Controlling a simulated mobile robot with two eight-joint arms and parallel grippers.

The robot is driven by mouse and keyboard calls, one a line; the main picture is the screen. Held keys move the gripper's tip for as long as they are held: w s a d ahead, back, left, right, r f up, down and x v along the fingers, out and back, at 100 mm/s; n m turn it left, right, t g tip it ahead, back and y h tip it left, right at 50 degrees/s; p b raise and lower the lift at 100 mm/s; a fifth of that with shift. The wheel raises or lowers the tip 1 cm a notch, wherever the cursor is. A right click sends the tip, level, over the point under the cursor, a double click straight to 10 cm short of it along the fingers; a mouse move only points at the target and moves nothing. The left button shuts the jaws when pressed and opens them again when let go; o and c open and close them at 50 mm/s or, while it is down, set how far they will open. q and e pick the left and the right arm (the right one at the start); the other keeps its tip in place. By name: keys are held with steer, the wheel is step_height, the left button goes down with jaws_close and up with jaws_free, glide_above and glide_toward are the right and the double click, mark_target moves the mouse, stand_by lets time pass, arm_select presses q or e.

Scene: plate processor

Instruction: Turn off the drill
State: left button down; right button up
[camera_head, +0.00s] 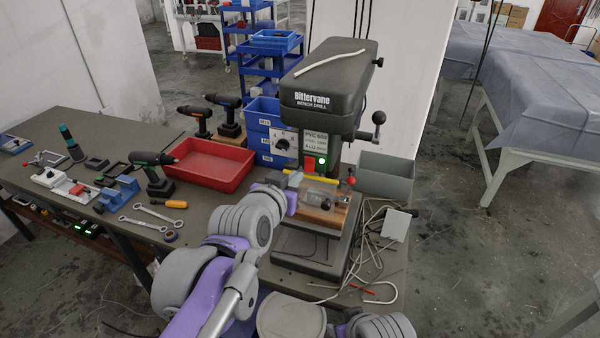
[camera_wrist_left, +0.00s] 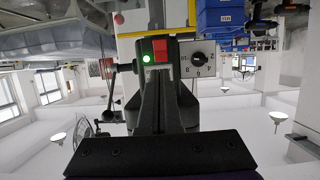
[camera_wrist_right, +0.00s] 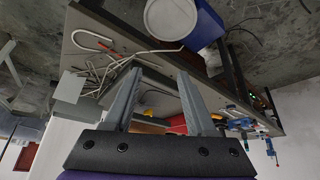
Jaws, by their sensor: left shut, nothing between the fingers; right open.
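The dark green bench drill (camera_head: 325,90) stands at the table's right end. On its front, a red button (camera_head: 309,164) sits beside a green lit button (camera_head: 322,161). In the left wrist view, which looks upside down, the red button (camera_wrist_left: 161,49) and the lit green button (camera_wrist_left: 147,59) lie just beyond my left fingertips. My left gripper (camera_wrist_left: 161,76) is shut and empty, pointing at this panel; whether it touches is not clear. It also shows in the head view (camera_head: 292,179), in front of the drill. My right gripper (camera_wrist_right: 158,85) is open and empty, away from the panel.
A speed dial (camera_head: 284,142) is left of the buttons. A wooden block with a clear guard (camera_head: 320,195) sits below them. A red tray (camera_head: 205,165), blue bins (camera_head: 262,135) and a grey bin (camera_head: 385,175) flank the drill. Bent rods (camera_head: 375,250) lie at right.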

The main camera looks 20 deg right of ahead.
arm_select(q)
steer(key=v, duration=0.5)
steer(key=shift+s+r, duration=0.15)
